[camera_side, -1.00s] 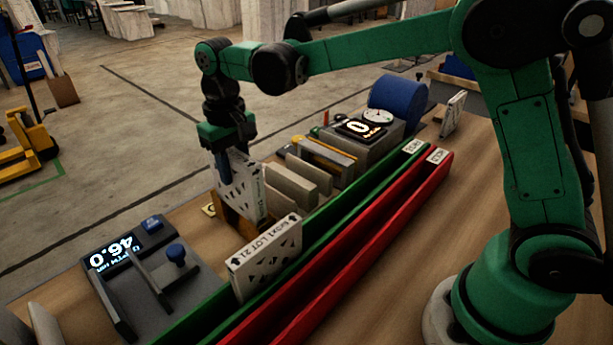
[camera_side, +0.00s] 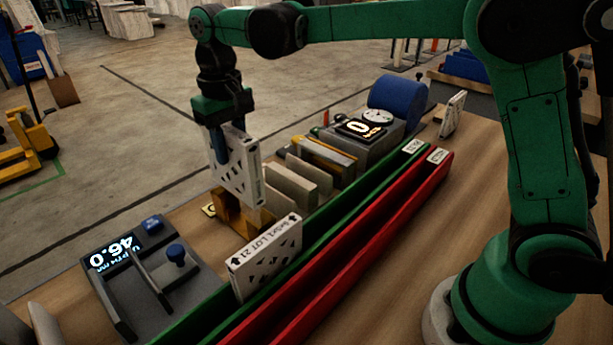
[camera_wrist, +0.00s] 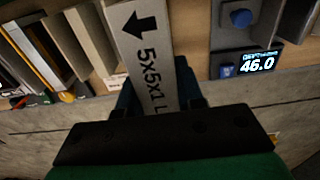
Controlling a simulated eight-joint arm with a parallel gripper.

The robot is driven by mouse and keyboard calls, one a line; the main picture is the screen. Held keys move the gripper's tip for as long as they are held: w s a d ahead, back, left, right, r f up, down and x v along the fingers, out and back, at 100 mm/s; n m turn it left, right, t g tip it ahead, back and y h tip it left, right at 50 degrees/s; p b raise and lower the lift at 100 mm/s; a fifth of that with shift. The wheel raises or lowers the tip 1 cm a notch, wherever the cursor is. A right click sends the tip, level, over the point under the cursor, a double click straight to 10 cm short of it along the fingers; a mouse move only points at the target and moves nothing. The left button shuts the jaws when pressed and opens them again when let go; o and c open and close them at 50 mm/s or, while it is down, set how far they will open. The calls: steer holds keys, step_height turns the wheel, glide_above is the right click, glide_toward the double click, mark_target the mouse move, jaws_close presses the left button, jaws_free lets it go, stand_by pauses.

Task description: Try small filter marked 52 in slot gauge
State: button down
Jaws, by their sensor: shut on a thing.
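My gripper (camera_side: 222,140) is shut on a white filter (camera_side: 238,172) with triangular cut-outs, held upright. The wrist view shows its edge (camera_wrist: 146,55) between my fingers, with a black arrow and "5x5x1 L"; the rest of the print is hidden, so I cannot read a 52. An orange-yellow slotted block (camera_side: 240,216) stands directly below; whether the filter's lower edge is clear of it I cannot tell. A grey gauge (camera_side: 150,285) with a blue knob and a display reading 46.0 (camera_wrist: 257,64) sits to the left. I cannot tell which is the slot gauge.
Another white filter (camera_side: 265,258), marked "5x5x1 LOT 21", stands in the long green channel (camera_side: 345,203). A red channel (camera_side: 350,250) runs beside it. Grey panels (camera_side: 290,188) stand behind the orange block.

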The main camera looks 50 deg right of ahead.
mark_target(228, 129)
steer(key=shift+r, duration=2.05)
